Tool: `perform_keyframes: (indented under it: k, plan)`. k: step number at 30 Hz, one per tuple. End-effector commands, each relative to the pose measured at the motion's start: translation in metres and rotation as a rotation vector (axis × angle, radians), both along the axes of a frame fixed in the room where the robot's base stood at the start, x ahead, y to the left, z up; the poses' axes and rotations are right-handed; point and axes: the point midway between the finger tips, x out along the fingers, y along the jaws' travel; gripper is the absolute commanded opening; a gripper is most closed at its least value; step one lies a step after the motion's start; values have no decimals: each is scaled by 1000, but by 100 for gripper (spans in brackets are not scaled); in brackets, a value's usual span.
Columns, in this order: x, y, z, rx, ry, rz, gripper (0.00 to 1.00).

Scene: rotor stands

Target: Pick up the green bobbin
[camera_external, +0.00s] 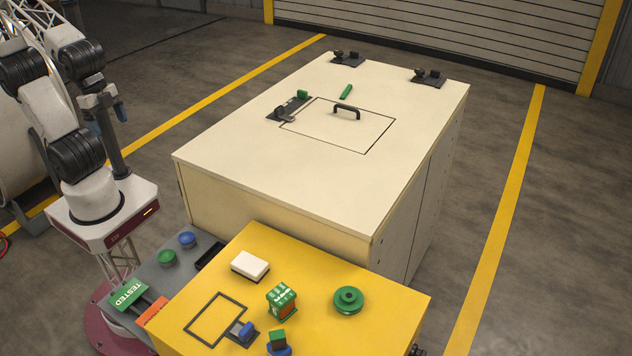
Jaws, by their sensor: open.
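My gripper (108,119) is at the upper left, small and partly hidden by my arm, with bluish fingertips. It is open and far from the bobbin, with nothing visible between its fingers.
Left of the bobbin are a green-and-orange block (281,301), a white box (250,266) and a blue-and-green piece (278,343). A large cream cabinet (290,180) stands behind. A grey panel (185,275) with buttons is at left.

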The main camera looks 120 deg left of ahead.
Motion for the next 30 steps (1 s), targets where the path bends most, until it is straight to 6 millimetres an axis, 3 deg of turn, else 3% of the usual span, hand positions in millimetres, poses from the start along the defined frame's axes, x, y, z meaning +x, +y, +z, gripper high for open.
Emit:
perform_keyframes:
  k: [8,14,20,30]
  plan:
    - [1,0,0,3,2,-3,81]
    - [14,2,3,32,22,-40,81]
    - [43,4,8,100,68,-122,81]
    - [112,7,14,249,173,-308,81]
